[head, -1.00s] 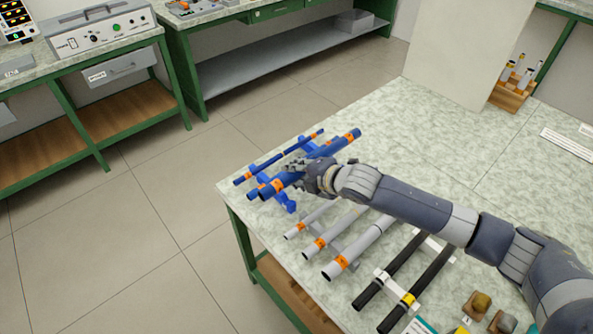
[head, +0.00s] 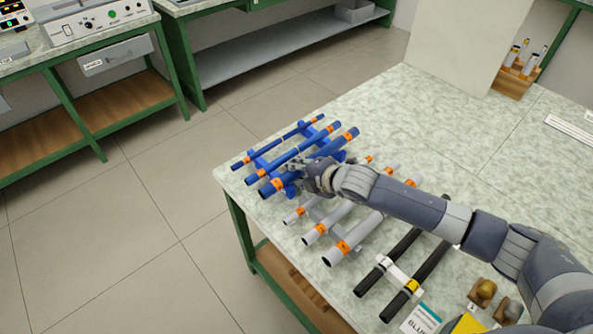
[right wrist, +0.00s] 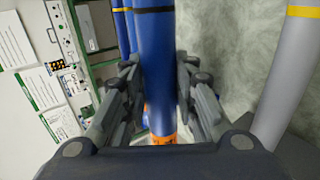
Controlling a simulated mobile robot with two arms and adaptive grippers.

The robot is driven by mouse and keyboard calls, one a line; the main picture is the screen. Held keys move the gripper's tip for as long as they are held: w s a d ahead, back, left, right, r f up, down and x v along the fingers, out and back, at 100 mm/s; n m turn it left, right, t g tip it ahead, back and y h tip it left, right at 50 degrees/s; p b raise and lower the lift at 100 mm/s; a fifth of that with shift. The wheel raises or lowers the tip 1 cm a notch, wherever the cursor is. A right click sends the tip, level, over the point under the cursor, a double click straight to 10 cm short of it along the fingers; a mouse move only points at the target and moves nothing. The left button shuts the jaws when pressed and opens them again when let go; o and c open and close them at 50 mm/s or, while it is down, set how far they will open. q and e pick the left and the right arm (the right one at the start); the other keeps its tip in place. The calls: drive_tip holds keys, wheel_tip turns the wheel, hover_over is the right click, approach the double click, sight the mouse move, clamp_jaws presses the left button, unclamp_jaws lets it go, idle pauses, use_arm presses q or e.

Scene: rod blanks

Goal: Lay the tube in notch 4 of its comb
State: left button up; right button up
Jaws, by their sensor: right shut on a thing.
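My right gripper (head: 300,166) is shut on the thickest blue tube (head: 270,190), which has orange bands near its ends. In the right wrist view the held blue tube (right wrist: 158,60) runs between both fingers, with a black band above and an orange band below. The held tube is over the near end of the blue comb (head: 291,190); I cannot tell whether it rests in a notch. Two thinner blue tubes, a middle one (head: 262,176) and a thin one (head: 248,161), lie on the comb beyond it. My fingers hide part of the comb. My left gripper is not in view.
Several grey tubes (head: 345,245) with orange bands lie on a rack nearer me. The table edge is close left of the comb.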

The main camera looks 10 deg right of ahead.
drive_tip(key=shift+f, duration=0.55)
drive_tip(key=o, duration=0.9)
drive_tip(key=v, duration=1.2)
